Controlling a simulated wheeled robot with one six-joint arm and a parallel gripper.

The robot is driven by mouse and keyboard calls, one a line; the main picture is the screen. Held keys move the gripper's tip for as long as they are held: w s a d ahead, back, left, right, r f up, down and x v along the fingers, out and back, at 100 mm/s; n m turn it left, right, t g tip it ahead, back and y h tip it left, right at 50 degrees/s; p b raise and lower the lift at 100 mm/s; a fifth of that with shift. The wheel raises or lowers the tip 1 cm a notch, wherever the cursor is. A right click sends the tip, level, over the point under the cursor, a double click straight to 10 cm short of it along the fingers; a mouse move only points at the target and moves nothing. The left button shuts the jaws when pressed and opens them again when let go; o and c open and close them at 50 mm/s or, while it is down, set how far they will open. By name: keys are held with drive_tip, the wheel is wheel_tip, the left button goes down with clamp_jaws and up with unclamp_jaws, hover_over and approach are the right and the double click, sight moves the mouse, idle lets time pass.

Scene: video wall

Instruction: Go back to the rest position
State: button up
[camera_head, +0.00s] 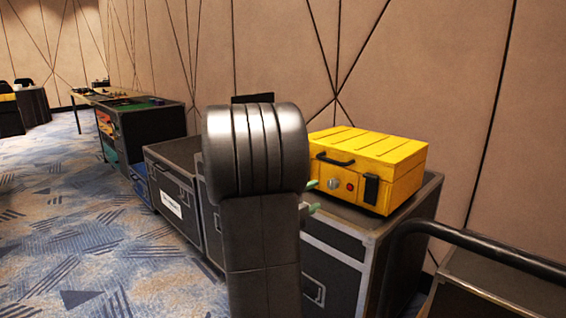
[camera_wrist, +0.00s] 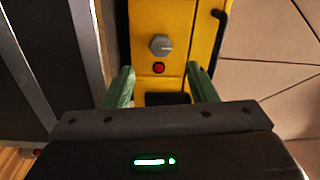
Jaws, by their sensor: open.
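My gripper (camera_wrist: 163,88) shows in the wrist view with its two green fingers spread apart and nothing between them. It faces the front of a yellow box (camera_wrist: 178,15), which has a grey knob (camera_wrist: 160,44), a red button (camera_wrist: 158,68) and a black part low down. In the head view, the yellow box (camera_head: 375,150) sits on a black case, and my arm stands in front of it. Green fingertips (camera_head: 311,196) show just right of my arm, near the box's left front. Most of the gripper is hidden there behind my arm.
Black flight cases (camera_head: 173,185) stand in a row along the panelled wall. A black tubular rail (camera_head: 480,243) is at the lower right. A table (camera_head: 105,97) with small items stands at the far left. The patterned carpet (camera_head: 75,235) at left is clear.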

sight(331, 185)
drive_tip(key=b+x, duration=0.1)
drive_tip(key=x, duration=0.7)
drive_tip(key=shift+w+d+b, duration=0.2)
drive_tip(key=shift+d+b, duration=0.1)
drive_tip(key=shift+b, duration=0.05)
drive_tip(key=shift+a+r+n+p, duration=0.25)
drive_tip(key=shift+n+p, duration=0.35)
drive_tip(key=shift+p, duration=0.35)
drive_tip(key=shift+s+r+n+p, duration=0.1)
drive_tip(key=shift+s+n+p, duration=0.05)
drive_tip(key=shift+n+p, duration=0.3)
drive_tip(key=n+p, duration=0.5)
drive_tip(key=n, duration=0.1)
drive_tip(key=shift+n+p, duration=0.25)
drive_tip(key=shift+p, duration=0.15)
drive_tip(key=n+p, duration=0.7)
drive_tip(key=shift+y, duration=0.4)
drive_tip(key=shift+n+p, duration=1.1)
drive_tip(key=shift+n, duration=0.3)
